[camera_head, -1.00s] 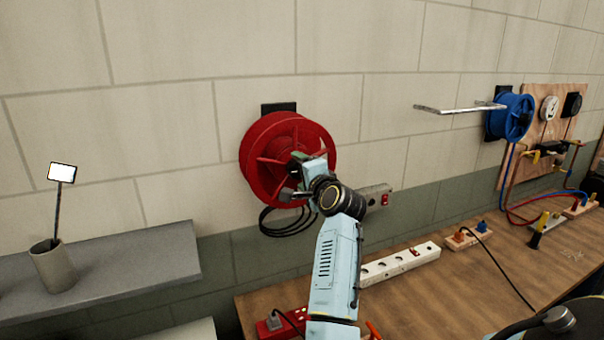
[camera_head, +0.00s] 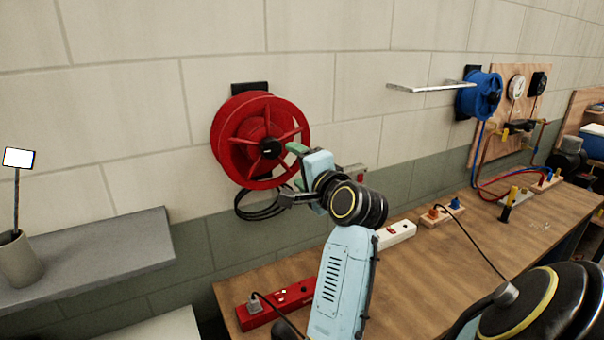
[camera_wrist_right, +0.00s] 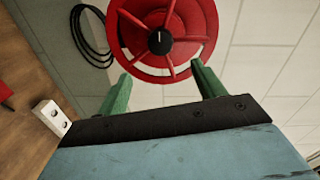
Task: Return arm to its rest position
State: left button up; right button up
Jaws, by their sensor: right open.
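My right gripper (camera_head: 288,173) is in front of the wall, just right of and below the middle of the red reel (camera_head: 232,135). In the right wrist view its two green fingers (camera_wrist_right: 160,92) stand wide apart with nothing between them. The red reel (camera_wrist_right: 190,55) shows beyond the fingertips, with a black hub at its middle and a clear gap to the fingers. My right arm reaches up over the workbench. My left gripper does not show in either view.
The wooden workbench (camera_head: 430,250) carries a red power strip (camera_head: 272,308), a white power strip (camera_head: 396,234) and several plugs. A blue reel (camera_head: 478,95) and a metal bar (camera_head: 430,88) are on the wall. A grey shelf (camera_head: 110,258) with a cup (camera_head: 18,262) is at left.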

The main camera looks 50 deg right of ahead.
jog(key=shift+s+a, duration=0.25)
jog(key=shift+s, duration=0.35)
